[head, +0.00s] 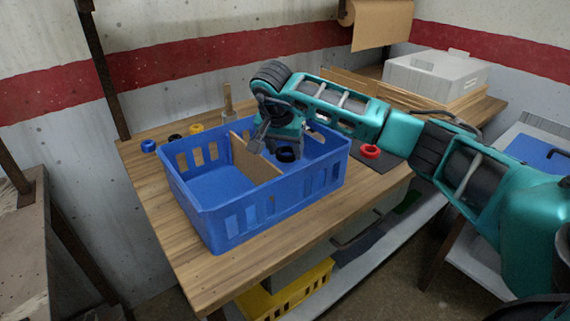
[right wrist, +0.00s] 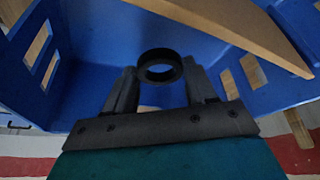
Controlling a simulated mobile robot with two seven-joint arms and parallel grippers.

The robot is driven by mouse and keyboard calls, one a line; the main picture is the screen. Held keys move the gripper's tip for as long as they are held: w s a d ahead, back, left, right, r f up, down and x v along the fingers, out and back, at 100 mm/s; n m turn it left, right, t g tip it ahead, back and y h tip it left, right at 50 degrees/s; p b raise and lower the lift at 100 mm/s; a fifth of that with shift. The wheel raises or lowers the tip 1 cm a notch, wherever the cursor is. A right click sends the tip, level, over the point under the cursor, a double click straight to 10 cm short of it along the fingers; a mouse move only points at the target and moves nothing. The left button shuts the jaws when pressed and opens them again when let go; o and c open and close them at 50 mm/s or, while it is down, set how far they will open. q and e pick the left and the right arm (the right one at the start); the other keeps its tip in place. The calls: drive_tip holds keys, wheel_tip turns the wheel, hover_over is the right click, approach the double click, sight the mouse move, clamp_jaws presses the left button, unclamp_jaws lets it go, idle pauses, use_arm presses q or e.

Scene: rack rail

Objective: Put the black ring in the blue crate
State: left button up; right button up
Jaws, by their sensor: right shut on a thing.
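The black ring (right wrist: 160,67) is between the fingertips of my right gripper (right wrist: 162,80), which is shut on it. In the head view the ring (head: 286,154) hangs below my right gripper (head: 275,142), inside the right compartment of the blue crate (head: 262,208). The crate stands on the wooden table, and a tan divider (head: 252,160) splits it into two compartments. In the right wrist view the blue crate walls (right wrist: 85,95) surround the ring. I cannot tell whether the ring touches the crate floor. My left gripper is not in view.
A blue ring (head: 148,146), a yellow ring (head: 196,129) and another dark ring (head: 175,138) lie behind the crate, near a wooden post (head: 228,103). A red ring (head: 370,151) lies right of the crate. A yellow crate (head: 290,293) is below the table.

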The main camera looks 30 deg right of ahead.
sight(284, 156)
drive_tip(key=shift+f, duration=2.2)
drive_tip(key=shift+f+b, duration=0.25)
drive_tip(key=shift+b, duration=0.05)
drive_tip(key=o, duration=1)
drive_tip(key=shift+r, duration=0.1)
drive_tip(key=shift+o, duration=0.2)
drive_tip(key=shift+r, duration=0.25)
drive_tip(key=p+v, duration=0.1)
drive_tip(key=v, duration=1)
drive_tip(key=shift+r, duration=0.4)
drive_tip(key=shift+s+a, duration=0.1)
